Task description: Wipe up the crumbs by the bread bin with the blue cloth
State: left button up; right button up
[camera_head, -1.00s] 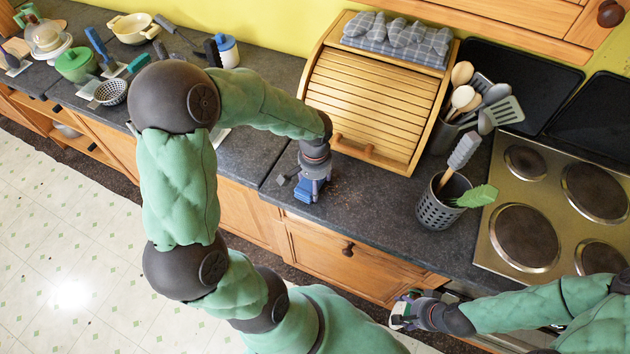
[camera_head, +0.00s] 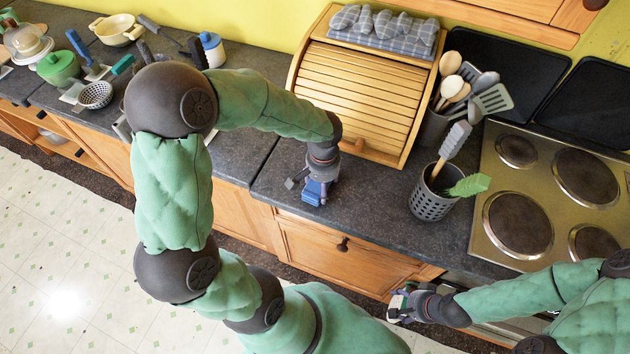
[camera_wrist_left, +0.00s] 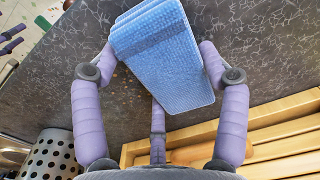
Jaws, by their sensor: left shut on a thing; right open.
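My left gripper (camera_head: 318,188) is shut on the blue cloth (camera_head: 311,196), low over the counter in front of the bread bin (camera_head: 355,96). In the left wrist view the folded cloth (camera_wrist_left: 165,62) sits between the purple fingers of the left gripper (camera_wrist_left: 158,54). Whether the cloth presses on the counter is hard to tell. A few faint brownish specks, perhaps crumbs (camera_wrist_left: 121,76), show beside the cloth there; in the head view I cannot make crumbs out. My right gripper (camera_head: 402,304) is open and empty, out past the counter's front edge.
A perforated utensil holder (camera_head: 431,202) stands right of the cloth, with another utensil pot (camera_head: 433,128) behind it. The hob (camera_head: 520,205) lies further right. The dark counter (camera_head: 375,205) is clear between the cloth and the holder.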

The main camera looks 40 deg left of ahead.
aim_at(343, 198)
pick_arm(q)
jog(key=shift+w+d, duration=0.1)
jog(key=shift+d, duration=0.35)
dwell(0.3)
jog(key=shift+w+d+b, duration=0.15)
jog(key=shift+w+d, duration=0.05)
jog(key=shift+d, duration=0.7)
jog(key=shift+w+d+b, duration=0.15)
jog(key=shift+w+d, duration=0.1)
jog(key=shift+d, duration=0.65)
jog(key=shift+w+d+b, duration=0.15)
jog(key=shift+w+d, duration=0.05)
jog(key=shift+d, duration=0.7)
jog(key=shift+w+d+b, duration=0.1)
jog(key=shift+w+d, duration=0.1)
jog(key=shift+d, duration=0.7)
jog(key=shift+w+d+b, duration=0.1)
jog(key=shift+w+d, duration=0.1)
jog(key=shift+d, duration=0.7)
jog(key=shift+w+d+b, duration=0.1)
jog(key=shift+w+d, duration=0.1)
jog(key=shift+d, duration=0.7)
jog(key=shift+s+a, duration=0.2)
jog(key=shift+a, duration=0.7)
jog(key=shift+s+a, duration=0.25)
jog(key=shift+a, duration=0.7)
jog(key=shift+s+a, duration=0.2)
jog(key=shift+a, duration=0.7)
